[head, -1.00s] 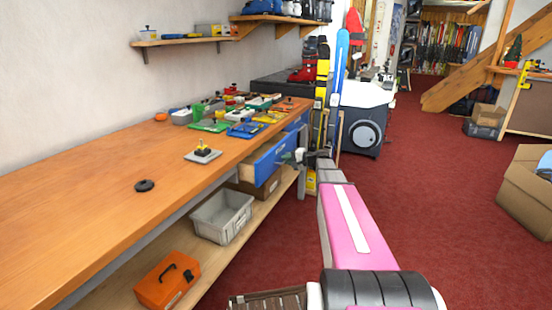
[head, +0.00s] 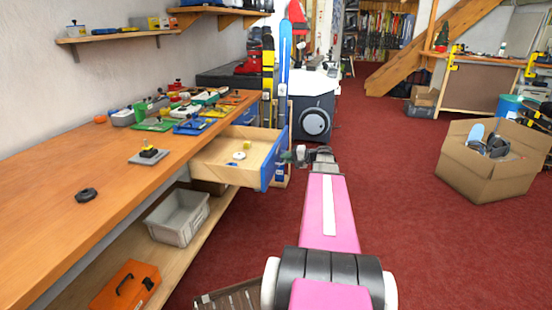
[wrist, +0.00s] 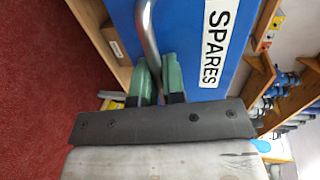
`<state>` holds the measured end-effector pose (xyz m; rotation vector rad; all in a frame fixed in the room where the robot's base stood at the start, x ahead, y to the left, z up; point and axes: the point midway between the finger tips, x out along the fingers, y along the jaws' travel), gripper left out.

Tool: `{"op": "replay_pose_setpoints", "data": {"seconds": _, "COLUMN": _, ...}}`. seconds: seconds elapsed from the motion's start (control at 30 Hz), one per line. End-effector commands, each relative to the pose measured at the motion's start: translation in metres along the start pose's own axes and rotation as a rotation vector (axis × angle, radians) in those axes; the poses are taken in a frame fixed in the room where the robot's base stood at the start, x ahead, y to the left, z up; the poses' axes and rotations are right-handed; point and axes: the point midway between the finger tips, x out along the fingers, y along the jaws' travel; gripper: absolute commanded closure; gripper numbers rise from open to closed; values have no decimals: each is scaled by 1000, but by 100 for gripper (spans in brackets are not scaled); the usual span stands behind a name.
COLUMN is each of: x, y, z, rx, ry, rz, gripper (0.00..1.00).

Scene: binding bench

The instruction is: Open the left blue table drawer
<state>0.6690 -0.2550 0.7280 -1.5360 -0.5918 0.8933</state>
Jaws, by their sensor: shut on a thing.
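The left blue table drawer (head: 271,165) is pulled well out from under the bench in the head view. Its pale wooden inside shows, with a yellow item (head: 247,145) and a white round item (head: 239,156) in it. In the wrist view its blue front (wrist: 185,35) carries a white "SPARES" label (wrist: 216,42) and a curved metal handle (wrist: 149,35). My gripper (head: 299,155) is at the drawer front; its green fingers, also in the wrist view (wrist: 160,80), are shut on the handle. The handle's lower end is hidden between them.
The wooden bench (head: 60,225) holds small trays and tools. Another blue drawer (head: 247,115) sits farther along it. Skis (head: 285,65) and a grey machine (head: 313,115) stand behind. A cardboard box (head: 480,170) stands right; red floor between is free.

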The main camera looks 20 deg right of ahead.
Motion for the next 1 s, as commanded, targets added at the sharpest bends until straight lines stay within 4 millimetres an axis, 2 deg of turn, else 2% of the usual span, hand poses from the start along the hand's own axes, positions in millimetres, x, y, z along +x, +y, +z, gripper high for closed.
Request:
{"op": "replay_pose_setpoints", "data": {"seconds": 0.2, "x": -11, "y": 3, "z": 0, "rx": 0, "ry": -1, "rz": 3, "gripper": 100}}
{"op": "replay_pose_setpoints", "data": {"seconds": 0.57, "x": -12, "y": 3, "z": 0, "rx": 0, "ry": -2, "rz": 3, "gripper": 100}}
{"op": "replay_pose_setpoints", "data": {"seconds": 0.6, "x": -12, "y": 3, "z": 0, "rx": 0, "ry": -1, "rz": 2, "gripper": 80}}
{"op": "replay_pose_setpoints", "data": {"seconds": 0.63, "x": -12, "y": 3, "z": 0, "rx": 0, "ry": -1, "rz": 2, "gripper": 70}}
{"op": "replay_pose_setpoints", "data": {"seconds": 0.67, "x": -12, "y": 3, "z": 0, "rx": 0, "ry": -1, "rz": 2, "gripper": 66}}
{"op": "replay_pose_setpoints", "data": {"seconds": 1.0, "x": -16, "y": 3, "z": 0, "rx": 0, "ry": 0, "rz": 1, "gripper": 66}}
